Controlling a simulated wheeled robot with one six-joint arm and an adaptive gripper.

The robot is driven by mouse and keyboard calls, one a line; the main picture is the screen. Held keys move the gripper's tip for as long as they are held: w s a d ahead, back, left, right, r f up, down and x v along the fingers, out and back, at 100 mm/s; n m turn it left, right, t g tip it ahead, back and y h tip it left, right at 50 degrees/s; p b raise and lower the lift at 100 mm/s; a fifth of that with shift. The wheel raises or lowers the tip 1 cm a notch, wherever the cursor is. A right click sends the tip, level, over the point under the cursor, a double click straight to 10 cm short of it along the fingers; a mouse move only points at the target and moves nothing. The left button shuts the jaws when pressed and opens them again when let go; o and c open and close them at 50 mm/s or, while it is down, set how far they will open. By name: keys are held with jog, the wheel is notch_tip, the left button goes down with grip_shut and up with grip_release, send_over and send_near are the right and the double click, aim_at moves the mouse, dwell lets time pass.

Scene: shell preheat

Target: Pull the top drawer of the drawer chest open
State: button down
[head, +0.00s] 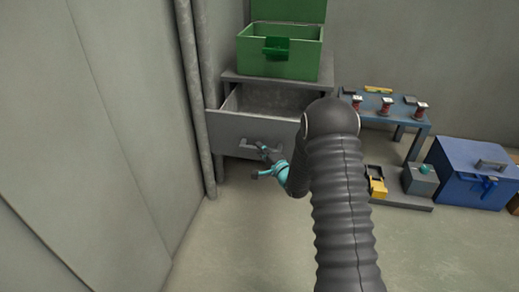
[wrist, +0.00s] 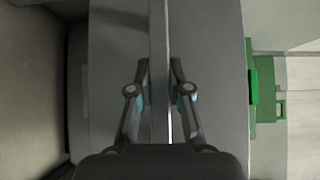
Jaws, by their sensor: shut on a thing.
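The grey drawer chest (head: 228,76) stands against the back wall. Its top drawer (head: 226,130) is pulled out, with its inside visible from above and appearing empty. The drawer's handle (head: 249,144) is a light bar on the front. My gripper (head: 264,155), dark with teal joints, is at the handle's right part and shut on it. In the wrist view, my gripper (wrist: 158,70) has one finger on each side of a grey strip running up the picture. The fingertips hide part of the handle. My arm hides the right end of the drawer front.
An open green box (head: 300,58) sits on the chest. A blue table (head: 385,117) with several small items stands to the right. A blue case (head: 465,175) and a low grey platform (head: 400,201) are on the floor. Pipes (head: 195,110) and wall are close left.

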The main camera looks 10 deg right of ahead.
jog(key=shift+d, duration=0.15)
jog(key=c, duration=1.2)
grip_release()
jog(key=shift+o, duration=0.6)
jog(key=shift+a, duration=0.3)
jog(key=shift+s, duration=0.1)
jog(key=v, duration=1.2)
